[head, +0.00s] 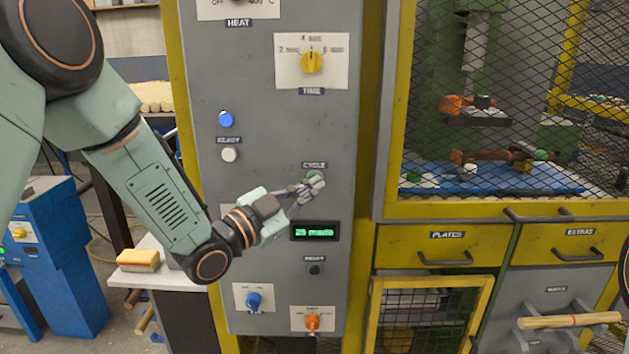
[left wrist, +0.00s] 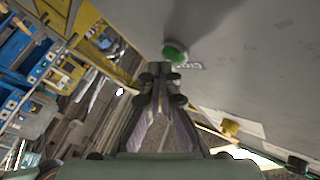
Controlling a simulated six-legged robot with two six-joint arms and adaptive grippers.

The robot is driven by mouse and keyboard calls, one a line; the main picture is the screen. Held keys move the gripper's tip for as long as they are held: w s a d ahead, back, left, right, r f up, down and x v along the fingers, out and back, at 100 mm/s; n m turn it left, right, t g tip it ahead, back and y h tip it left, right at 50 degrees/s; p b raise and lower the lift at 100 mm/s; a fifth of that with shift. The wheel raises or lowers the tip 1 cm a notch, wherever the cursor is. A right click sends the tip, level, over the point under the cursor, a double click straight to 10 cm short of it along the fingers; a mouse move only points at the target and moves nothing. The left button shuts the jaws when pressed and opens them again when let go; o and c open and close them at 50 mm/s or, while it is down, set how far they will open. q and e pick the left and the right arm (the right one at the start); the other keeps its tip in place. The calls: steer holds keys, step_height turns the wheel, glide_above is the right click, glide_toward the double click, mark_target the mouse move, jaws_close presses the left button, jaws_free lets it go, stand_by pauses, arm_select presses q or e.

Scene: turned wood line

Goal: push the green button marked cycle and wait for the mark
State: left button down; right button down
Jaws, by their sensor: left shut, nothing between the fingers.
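The green cycle button (head: 313,175) is on the grey control panel, under a label reading CYCLE (head: 314,165); my fingers partly cover it in the head view. My left gripper (head: 317,184) is shut and empty, with its fingertips at the button. In the left wrist view the round green button (left wrist: 175,52) shows just beyond the shut fingertips (left wrist: 158,72). I cannot tell whether they touch it. A display (head: 315,231) below reads "25 made" in green. My right gripper is not in view.
A blue lamp (head: 225,119) glows above a white button (head: 229,155). A blue knob (head: 254,300) and an orange knob (head: 312,322) sit low on the panel. A yellow-framed mesh guard (head: 490,60) stands to the right. A yellow sponge-like block (head: 138,259) lies on a white surface.

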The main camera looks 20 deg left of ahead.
arm_select(q)
steer(key=shift+w+a, duration=0.1)
steer(key=shift+w, duration=0.2)
stand_by(0.7)
steer(key=shift+s, duration=0.15)
steer(key=shift+s+d, duration=0.2)
steer(key=shift+s, duration=0.4)
steer(key=shift+s+d, duration=0.25)
steer(key=shift+s, duration=0.55)
steer(key=shift+s+d, duration=0.2)
steer(key=shift+s, duration=0.6)
steer(key=shift+s+d, duration=0.25)
steer(key=shift+s, duration=0.55)
